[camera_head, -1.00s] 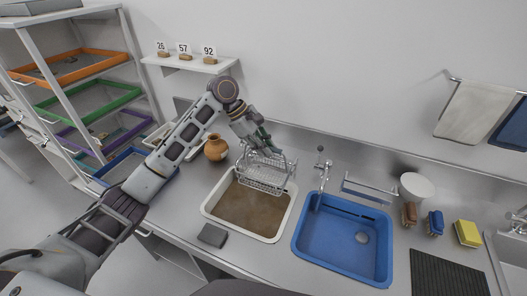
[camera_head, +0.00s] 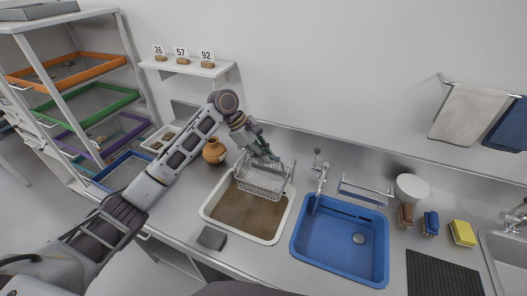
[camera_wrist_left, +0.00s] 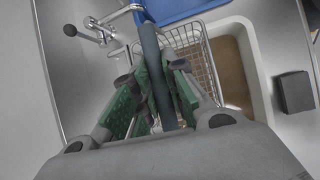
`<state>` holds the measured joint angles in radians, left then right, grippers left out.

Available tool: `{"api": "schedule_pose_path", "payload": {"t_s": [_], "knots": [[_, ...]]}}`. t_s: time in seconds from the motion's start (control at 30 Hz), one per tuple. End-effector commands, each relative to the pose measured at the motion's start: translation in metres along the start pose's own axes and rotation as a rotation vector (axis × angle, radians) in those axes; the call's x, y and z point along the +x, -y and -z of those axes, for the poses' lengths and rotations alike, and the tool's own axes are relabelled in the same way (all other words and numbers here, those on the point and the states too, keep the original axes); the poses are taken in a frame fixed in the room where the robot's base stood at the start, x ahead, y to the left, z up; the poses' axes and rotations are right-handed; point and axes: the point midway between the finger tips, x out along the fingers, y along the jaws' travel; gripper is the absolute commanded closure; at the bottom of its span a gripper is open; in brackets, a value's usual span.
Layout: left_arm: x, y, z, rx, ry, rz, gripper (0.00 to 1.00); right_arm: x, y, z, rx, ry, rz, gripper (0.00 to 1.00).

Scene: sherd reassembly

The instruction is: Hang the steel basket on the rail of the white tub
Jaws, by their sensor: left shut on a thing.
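The steel basket (camera_head: 264,180) is a wire basket above the back part of the white tub (camera_head: 209,208), which holds brown water. My left gripper (camera_head: 266,153) is over the basket's back side. In the left wrist view the gripper (camera_wrist_left: 158,100) is shut on a dark bar, the basket's handle (camera_wrist_left: 151,45), and the basket's wire mesh (camera_wrist_left: 190,45) shows beyond the fingers. Whether the basket touches the tub's rail cannot be told, as the rail is hidden behind basket and gripper. My right gripper is not in view.
A blue tub (camera_head: 341,245) stands to the right, with a tap (camera_head: 321,175) behind the gap between the tubs. An orange-brown jar (camera_head: 214,151) stands left of the basket. A dark grey block (camera_head: 211,238) lies in front of the white tub. Brushes and a yellow sponge (camera_head: 462,233) lie at right.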

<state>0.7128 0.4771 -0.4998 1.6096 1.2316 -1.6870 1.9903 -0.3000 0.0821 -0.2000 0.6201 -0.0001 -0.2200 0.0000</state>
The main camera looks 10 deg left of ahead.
Motion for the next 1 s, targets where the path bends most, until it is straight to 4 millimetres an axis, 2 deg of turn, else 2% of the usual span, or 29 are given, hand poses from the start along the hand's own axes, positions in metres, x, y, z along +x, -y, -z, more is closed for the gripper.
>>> {"api": "schedule_pose_path", "payload": {"t_s": [0.83, 0.87, 1.0], "knots": [[0.0033, 0.0005, 0.0016, 0.002, 0.001, -0.001, 1.0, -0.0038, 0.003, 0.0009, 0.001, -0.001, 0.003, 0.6], [0.0033, 0.0005, 0.0016, 0.002, 0.001, -0.001, 0.85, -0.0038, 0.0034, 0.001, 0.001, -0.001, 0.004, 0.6], [0.0033, 0.0005, 0.0016, 0.002, 0.001, -0.001, 0.67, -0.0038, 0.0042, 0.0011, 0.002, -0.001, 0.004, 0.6]]}}
